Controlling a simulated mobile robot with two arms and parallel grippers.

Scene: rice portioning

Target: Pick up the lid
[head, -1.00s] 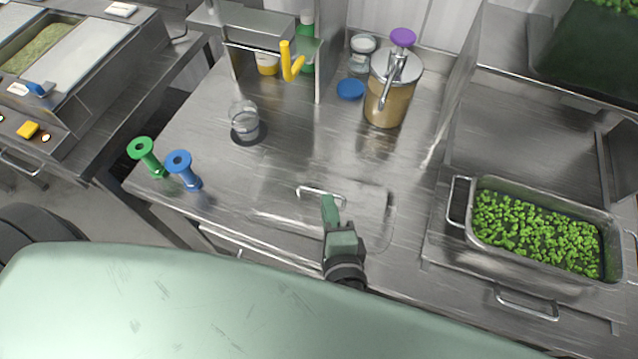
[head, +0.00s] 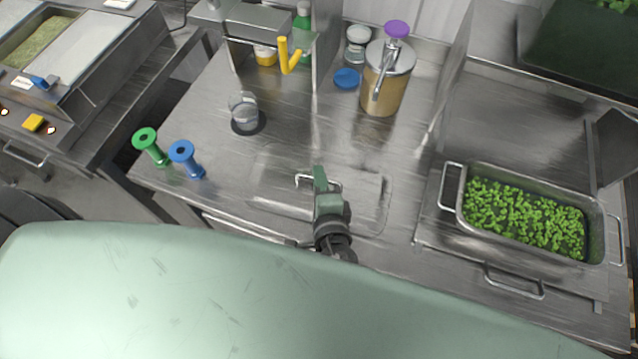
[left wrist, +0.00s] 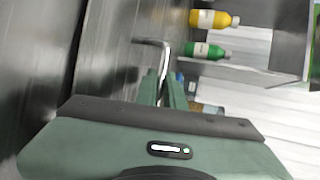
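The lid (head: 360,196) is a flat, shiny metal panel lying on the steel counter in the middle of the head view. Its bent-rod handle (head: 304,178) stands up near the lid's far side. My left gripper (head: 320,178) is over the lid, with its fingertips at the handle. In the left wrist view the green fingers (left wrist: 163,88) are close together, with the handle rod (left wrist: 153,43) running between them. They look shut on it. The fingers partly hide the handle. My right gripper is not in view.
A pan of green pieces (head: 451,189) stands at the right. A pump jar (head: 385,88), a blue disc (head: 347,78) and a clear glass (head: 244,112) stand behind the lid. Green (head: 151,147) and blue (head: 187,160) spool-like handles stand at the left. The counter around the lid is clear.

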